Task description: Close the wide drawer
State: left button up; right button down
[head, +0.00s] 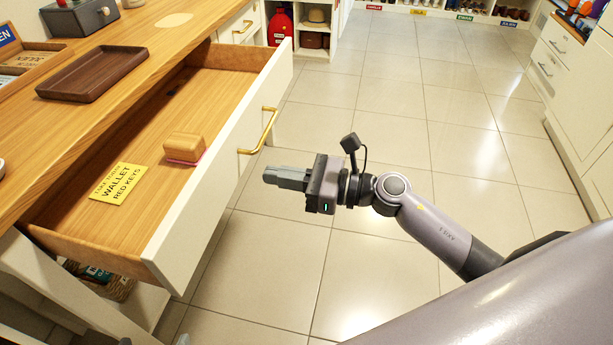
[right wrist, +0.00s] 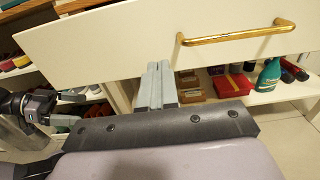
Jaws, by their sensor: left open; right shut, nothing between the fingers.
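The wide drawer (head: 218,165) is pulled far out of the wooden-topped counter; its white front carries a brass handle (head: 262,135). The front also fills the top of the right wrist view (right wrist: 120,45), with the handle to the right. My right gripper (head: 268,176) is shut and empty, outside the drawer front and pointing at it, a little nearer than the handle. A gap to the front shows in the head view. My left gripper (right wrist: 66,109) is open and empty at the left of the right wrist view, low beside the drawer.
Inside the drawer lie a yellow note (head: 119,184) and a small wooden box (head: 184,146) on something pink. A brown tray (head: 92,74) stands on the counter. Shelves with boxes and bottles (right wrist: 270,75) are under the drawer. The tiled floor (head: 400,110) is open.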

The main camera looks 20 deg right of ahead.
aim_at(233, 168)
pick_arm(q)
jog(key=shift+s+f, duration=0.15)
jog(key=shift+f, duration=0.15)
pick_arm(e)
jog(key=x, duration=0.5)
jog(key=shift+w+a, duration=0.25)
jog(key=shift+a, duration=0.05)
pick_arm(q)
jog(key=shift+d+r, duration=0.1)
jog(key=shift+r, duration=0.05)
pick_arm(e)
jog(key=shift+a, duration=0.1)
